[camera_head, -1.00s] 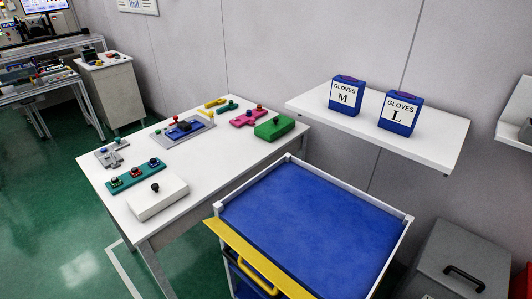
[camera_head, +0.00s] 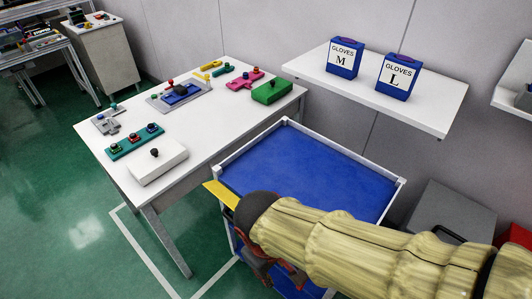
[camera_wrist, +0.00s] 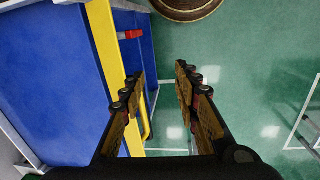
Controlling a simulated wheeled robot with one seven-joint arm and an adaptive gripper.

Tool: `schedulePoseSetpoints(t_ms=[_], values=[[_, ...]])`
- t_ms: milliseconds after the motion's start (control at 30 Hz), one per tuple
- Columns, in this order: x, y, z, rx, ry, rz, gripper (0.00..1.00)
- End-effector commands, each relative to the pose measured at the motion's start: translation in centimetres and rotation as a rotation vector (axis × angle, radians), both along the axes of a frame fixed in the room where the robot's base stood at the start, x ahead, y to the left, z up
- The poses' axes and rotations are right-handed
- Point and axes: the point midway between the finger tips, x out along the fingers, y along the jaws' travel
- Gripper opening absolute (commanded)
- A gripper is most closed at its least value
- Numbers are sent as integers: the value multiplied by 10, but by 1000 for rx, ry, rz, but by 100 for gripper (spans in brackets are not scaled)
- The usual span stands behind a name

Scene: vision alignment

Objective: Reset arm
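My arm, in a cream ribbed sleeve, reaches in from the lower right in the head view. It covers the near right part of the blue-topped trolley (camera_head: 300,165). My gripper hangs at its end by the trolley's near left side, partly hidden behind the dark wrist. In the wrist view my gripper (camera_wrist: 159,75) is open, its two fingers apart with nothing between them but floor and trolley edge behind. The trolley's yellow edge (camera_wrist: 107,45) and blue surface (camera_wrist: 55,75) lie to the left of the fingers.
A white table (camera_head: 205,127) with coloured fixtures, including a green block (camera_head: 271,91), stands behind the trolley. A wall shelf (camera_head: 345,90) holds glove boxes M (camera_head: 343,60) and L (camera_head: 396,77). A grey bin (camera_head: 440,215) is at the right. Green floor (camera_head: 70,215) is open at left.

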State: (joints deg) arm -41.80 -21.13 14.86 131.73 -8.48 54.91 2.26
Motion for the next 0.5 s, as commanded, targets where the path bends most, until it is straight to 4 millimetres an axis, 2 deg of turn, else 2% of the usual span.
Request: schedulePoseSetpoints(t_ms=[100,267,500], values=[[8,-22,27,96,-52,-114,32],[16,-52,58,199,-131,-269,32],[21,-106,104,291,-270,-498,32]])
